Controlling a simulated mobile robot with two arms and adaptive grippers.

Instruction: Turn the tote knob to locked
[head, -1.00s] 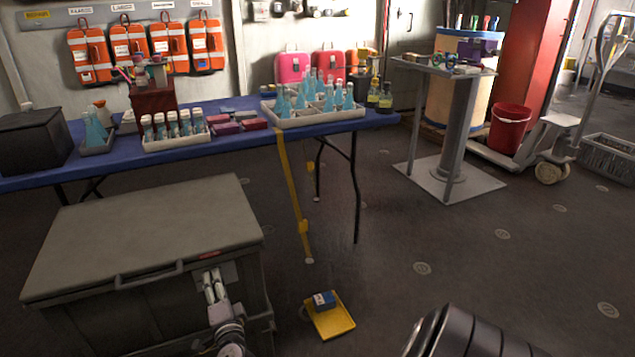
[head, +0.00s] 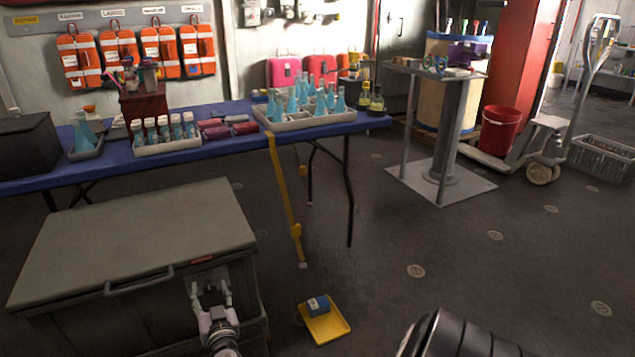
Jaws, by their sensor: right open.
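The grey tote (head: 140,235) stands on the floor at the lower left of the head view, with its flat lid closed. A bar handle (head: 138,281) runs along its front edge. A small red mark (head: 203,260) shows near the right end of that front edge. My right gripper (head: 210,289) is in front of the tote's front face, below the red mark. Its two fingers are spread apart, pointing up and away, with nothing visible between them. The knob cannot be made out; the gripper covers that part of the front. My left gripper is not in view.
A blue table (head: 225,140) with racks of flasks and vials stands behind the tote. A yellow tray (head: 328,327) with a blue item (head: 318,305) lies on the floor to the right. A yellow strap (head: 286,200) hangs from the table. Open floor lies farther right.

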